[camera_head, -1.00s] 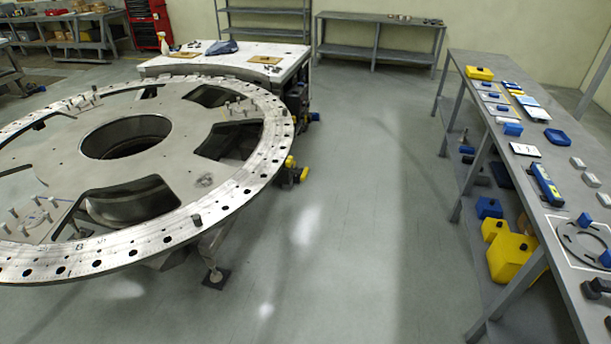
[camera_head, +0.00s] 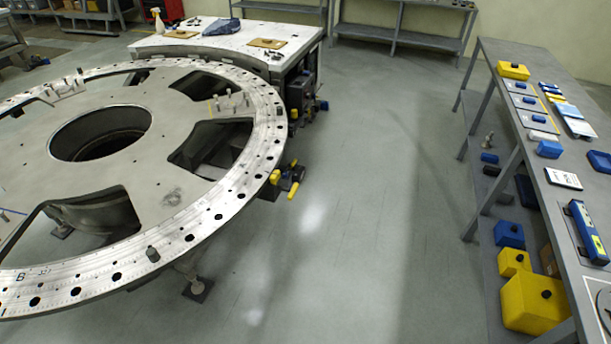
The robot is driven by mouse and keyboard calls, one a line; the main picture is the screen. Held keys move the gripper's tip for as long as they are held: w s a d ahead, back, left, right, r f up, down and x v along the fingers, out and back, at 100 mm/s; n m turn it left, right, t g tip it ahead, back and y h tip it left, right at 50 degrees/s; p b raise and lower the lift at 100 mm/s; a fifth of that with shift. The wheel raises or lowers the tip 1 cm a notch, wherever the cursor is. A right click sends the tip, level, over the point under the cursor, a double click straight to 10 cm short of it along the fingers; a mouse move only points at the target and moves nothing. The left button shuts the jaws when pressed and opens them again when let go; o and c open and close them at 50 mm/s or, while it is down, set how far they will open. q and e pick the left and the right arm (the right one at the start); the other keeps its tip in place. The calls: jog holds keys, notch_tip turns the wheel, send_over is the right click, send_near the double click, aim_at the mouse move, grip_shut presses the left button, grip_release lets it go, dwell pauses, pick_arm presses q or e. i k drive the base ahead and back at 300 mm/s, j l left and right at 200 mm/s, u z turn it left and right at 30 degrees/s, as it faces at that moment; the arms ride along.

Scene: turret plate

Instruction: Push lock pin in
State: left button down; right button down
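The large round metal turret plate (camera_head: 168,195) fills the left side of the head view, with a round hole in its middle and holes along its rim. At its right edge, just below the rim, sits a dark mechanism (camera_head: 285,184) with yellow ends, one of them a yellow handle (camera_head: 293,191). This may be the lock pin, but it is too small to tell or to see how far in it is. Neither of my grippers is in view.
A white-topped bench (camera_head: 222,43) stands behind the plate, with a spray bottle (camera_head: 159,20) and blue cloth (camera_head: 221,27). A long grey table (camera_head: 520,88) with blue and yellow items runs along the right. The floor (camera_head: 370,200) between is clear.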

aim_at(292, 191)
jog(key=i+l, duration=0.4)
jog(key=i, duration=0.15)
jog(key=i+l+u, duration=0.1)
jog(key=i+l, duration=0.3)
jog(key=i, duration=0.15)
